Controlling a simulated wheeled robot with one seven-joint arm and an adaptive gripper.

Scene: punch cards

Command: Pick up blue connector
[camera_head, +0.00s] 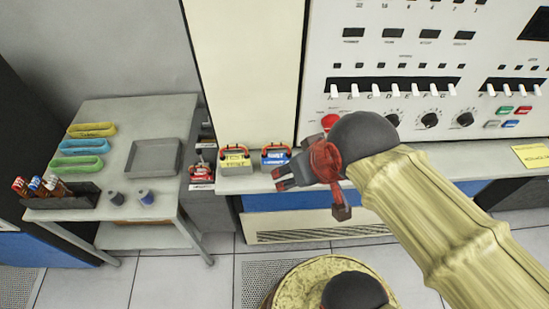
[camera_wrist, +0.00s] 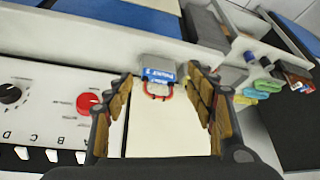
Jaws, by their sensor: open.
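The blue connector (camera_head: 275,156) is a small block with a blue, white-lettered label and a looped handle. It sits on the grey ledge at the foot of the cream panel, just left of my gripper (camera_head: 298,174) in the head view. In the wrist view the blue connector (camera_wrist: 160,74) lies between the spread fingertips of my gripper (camera_wrist: 160,80), its red handle toward the palm. My gripper is open and empty. I cannot tell exactly how far the fingers are from the connector.
A yellow connector (camera_head: 235,160) stands left of the blue one, and a red connector (camera_head: 201,174) sits lower left. The control panel (camera_head: 400,60) with switches and knobs rises behind my arm. A side table (camera_head: 118,125) holds colored trays, a grey tray (camera_head: 155,157) and bottles.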

